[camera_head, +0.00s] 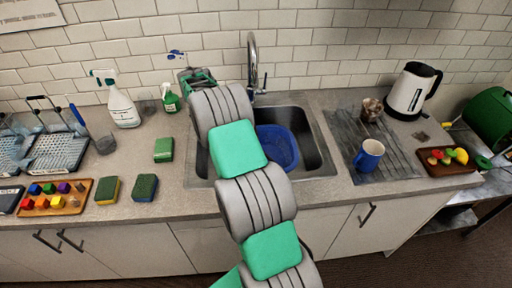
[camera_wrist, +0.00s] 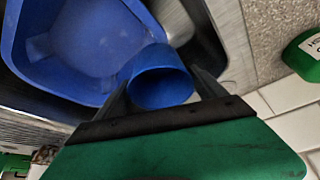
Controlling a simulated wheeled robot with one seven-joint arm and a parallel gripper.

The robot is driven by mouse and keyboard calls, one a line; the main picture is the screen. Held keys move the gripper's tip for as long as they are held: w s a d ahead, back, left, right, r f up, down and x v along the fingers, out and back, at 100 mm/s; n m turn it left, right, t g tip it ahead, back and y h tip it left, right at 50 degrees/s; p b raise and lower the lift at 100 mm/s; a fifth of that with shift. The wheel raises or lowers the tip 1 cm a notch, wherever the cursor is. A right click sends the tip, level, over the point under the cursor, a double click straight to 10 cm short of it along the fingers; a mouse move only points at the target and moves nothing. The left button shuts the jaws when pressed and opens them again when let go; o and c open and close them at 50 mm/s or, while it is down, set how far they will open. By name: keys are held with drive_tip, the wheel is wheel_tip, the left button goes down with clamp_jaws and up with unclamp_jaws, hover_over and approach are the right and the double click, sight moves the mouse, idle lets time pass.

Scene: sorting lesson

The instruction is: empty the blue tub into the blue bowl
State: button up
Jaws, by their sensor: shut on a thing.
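The blue bowl (camera_head: 278,148) sits in the sink basin, partly hidden behind my arm. In the wrist view the blue bowl (camera_wrist: 85,40) fills the upper left, and the part of its inside that shows looks bare. My gripper (camera_wrist: 163,84) is shut on the small blue tub (camera_wrist: 160,90), one finger on each side. The tub's round mouth faces the camera, its inside looks dark blue, and I see no contents in it. In the head view my gripper (camera_head: 184,60) is raised near the tiled wall, behind the sink's left side, with a bit of blue at its end.
The tap (camera_head: 252,65) stands behind the sink (camera_head: 312,150), right of my gripper. A spray bottle (camera_head: 122,105) and a green bottle (camera_head: 170,98) stand left. A blue mug (camera_head: 369,156) is on the drainboard (camera_head: 345,135). Sponges (camera_head: 145,187) and a block tray (camera_head: 80,203) lie front left.

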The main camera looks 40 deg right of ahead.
drive_tip(key=shift+w+d+f+m, duration=0.15)
drive_tip(key=shift+d+f+m, duration=0.25)
drive_tip(key=shift+d+f, duration=0.45)
